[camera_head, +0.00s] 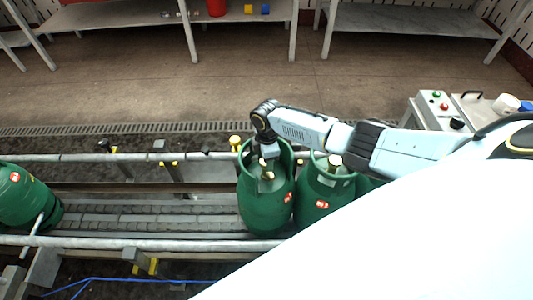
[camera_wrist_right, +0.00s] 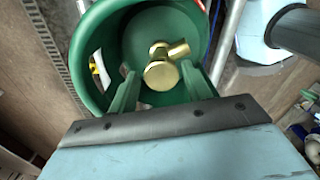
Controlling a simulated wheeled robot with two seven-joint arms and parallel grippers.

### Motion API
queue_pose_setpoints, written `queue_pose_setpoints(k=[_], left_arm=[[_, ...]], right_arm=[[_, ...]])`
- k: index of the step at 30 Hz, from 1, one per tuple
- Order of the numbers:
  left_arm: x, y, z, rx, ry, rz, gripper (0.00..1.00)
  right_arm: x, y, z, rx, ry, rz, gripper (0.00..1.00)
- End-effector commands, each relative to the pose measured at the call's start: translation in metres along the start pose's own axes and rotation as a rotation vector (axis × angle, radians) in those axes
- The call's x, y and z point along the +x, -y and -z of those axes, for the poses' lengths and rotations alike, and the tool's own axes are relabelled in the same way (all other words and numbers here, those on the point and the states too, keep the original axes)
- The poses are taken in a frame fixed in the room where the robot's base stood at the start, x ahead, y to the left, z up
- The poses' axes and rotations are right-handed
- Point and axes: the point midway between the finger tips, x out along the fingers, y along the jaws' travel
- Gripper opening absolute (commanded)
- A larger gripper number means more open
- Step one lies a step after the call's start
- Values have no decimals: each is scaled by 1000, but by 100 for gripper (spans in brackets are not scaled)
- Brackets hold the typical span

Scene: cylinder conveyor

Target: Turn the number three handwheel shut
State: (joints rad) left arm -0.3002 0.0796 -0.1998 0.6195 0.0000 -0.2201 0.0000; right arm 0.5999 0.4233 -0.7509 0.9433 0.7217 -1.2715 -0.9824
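A green gas cylinder (camera_head: 262,205) stands upright on the conveyor with a brass valve (camera_head: 267,176) inside its collar. In the right wrist view the brass valve (camera_wrist_right: 161,72) has a round top and a side outlet, inside the green collar (camera_wrist_right: 90,50). My right gripper (camera_head: 268,152) reaches down over this collar from the right. Its two fingers show apart in the wrist view (camera_wrist_right: 160,84), one each side of the valve's round top; contact cannot be told. No number is readable on the valve. My left gripper is out of view.
A second green cylinder (camera_head: 318,200) stands close on the right, under my arm. A control box (camera_head: 437,110) stands at right.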

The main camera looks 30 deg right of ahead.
Motion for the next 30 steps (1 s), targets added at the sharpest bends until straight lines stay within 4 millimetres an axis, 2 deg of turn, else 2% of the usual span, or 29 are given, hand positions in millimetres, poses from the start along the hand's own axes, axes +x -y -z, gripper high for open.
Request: queue_pose_setpoints(k=[3,11,14,17,30], left_arm=[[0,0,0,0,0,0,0],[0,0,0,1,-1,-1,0],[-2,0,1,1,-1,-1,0],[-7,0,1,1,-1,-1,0],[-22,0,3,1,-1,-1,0]], right_arm=[[0,0,0,-1,-1,0,60],[0,1,1,-3,-2,1,60],[-7,0,1,-4,-3,0,60],[-21,0,1,-4,-3,-1,60],[-112,0,0,-3,-2,-3,60]])
